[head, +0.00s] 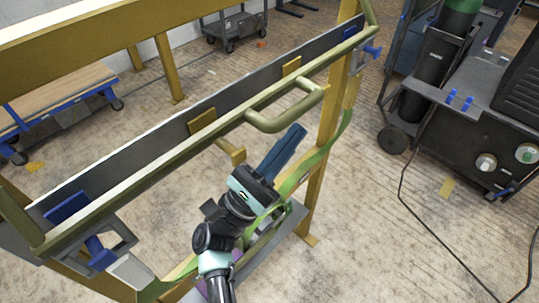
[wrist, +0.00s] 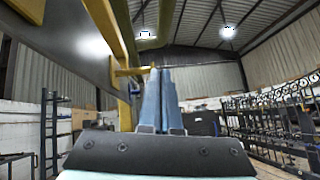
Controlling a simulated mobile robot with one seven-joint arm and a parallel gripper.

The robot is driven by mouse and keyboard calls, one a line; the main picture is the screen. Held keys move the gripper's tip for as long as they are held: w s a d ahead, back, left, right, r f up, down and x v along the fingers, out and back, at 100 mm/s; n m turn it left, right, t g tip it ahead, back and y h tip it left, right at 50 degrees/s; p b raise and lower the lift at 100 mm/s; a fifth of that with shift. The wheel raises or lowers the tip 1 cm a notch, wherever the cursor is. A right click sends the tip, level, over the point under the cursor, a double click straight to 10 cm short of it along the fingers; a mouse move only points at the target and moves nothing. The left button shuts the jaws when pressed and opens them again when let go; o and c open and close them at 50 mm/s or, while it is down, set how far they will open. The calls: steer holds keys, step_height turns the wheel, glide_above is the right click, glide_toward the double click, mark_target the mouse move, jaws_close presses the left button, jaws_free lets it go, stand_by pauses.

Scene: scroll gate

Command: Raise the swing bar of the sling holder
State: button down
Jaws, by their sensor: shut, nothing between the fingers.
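The olive swing bar (head: 160,168) runs from lower left to upper right across the sling holder in the head view. A loop handle (head: 285,122) sticks out from its near side, right of the middle. A green sling (head: 318,158) hangs below it at the right. My gripper (head: 300,130) has its long blue fingers together and empty. In the head view the fingertips appear just below the handle; I see no clear contact. In the wrist view my gripper (wrist: 160,70) points ahead, beside a yellow peg (wrist: 130,71). An olive part shows above it, but I cannot tell which.
A grey plate (head: 120,160) and yellow posts (head: 335,110) frame the holder. Blue clamps (head: 68,207) sit at its ends. A dark welding cart (head: 460,130) stands at the right, with a cable on the floor. A wooden-topped trolley (head: 55,90) is at the left.

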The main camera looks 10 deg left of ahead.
steer(key=r+p, duration=0.1)
steer(key=r, duration=0.1)
steer(key=r+p, duration=0.1)
steer(key=r, duration=0.1)
steer(key=shift+s+d, duration=0.15)
steer(key=shift+d, duration=0.25)
steer(key=shift+s+d+r+n, duration=0.1)
steer(key=shift+r+n, duration=0.05)
steer(key=shift+n, duration=0.25)
